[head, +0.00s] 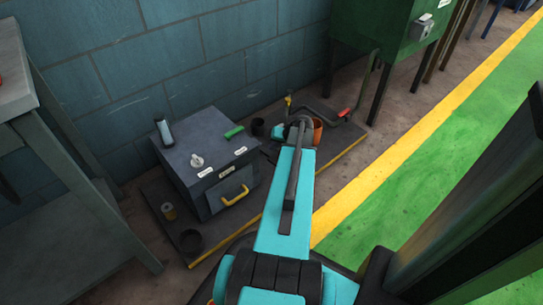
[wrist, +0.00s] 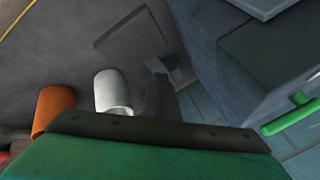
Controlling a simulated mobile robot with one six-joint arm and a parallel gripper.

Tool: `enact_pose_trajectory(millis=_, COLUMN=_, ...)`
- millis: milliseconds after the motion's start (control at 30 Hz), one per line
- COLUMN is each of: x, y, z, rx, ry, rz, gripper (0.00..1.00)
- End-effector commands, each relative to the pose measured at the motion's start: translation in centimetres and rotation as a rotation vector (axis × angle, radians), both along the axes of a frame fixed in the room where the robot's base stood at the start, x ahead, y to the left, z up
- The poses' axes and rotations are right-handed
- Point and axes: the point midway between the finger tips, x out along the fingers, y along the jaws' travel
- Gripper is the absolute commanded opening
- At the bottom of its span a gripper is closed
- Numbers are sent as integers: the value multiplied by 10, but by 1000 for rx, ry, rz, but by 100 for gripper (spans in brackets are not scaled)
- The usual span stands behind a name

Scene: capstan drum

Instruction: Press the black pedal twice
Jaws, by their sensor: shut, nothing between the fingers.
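A flat dark grey plate (wrist: 125,38), which looks like the black pedal, lies low beside the dark box in the wrist view. In the head view a dark edge (head: 269,151) of what may be the same plate shows right of the box, mostly hidden by my arm. My gripper (wrist: 164,68) appears shut and empty, its tips over the near part of the plate in the wrist view. Whether it touches the plate I cannot tell. In the head view my gripper is hidden behind my teal arm.
The dark box (head: 207,160) has a green handle (head: 234,131) and a yellow handle (head: 235,196). An orange pot (head: 317,131) and a pale cup (wrist: 113,91) stand close by. A green cabinet (head: 385,38) stands behind. Green floor (head: 450,150) at right is clear.

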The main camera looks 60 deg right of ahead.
Motion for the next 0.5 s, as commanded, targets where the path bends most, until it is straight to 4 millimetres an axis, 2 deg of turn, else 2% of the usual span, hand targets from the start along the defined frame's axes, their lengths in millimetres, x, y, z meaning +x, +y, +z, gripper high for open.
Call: enact_pose_trajectory(millis=500, x=7, y=-3, z=36, rx=-1, ry=-1, rz=0, gripper=0)
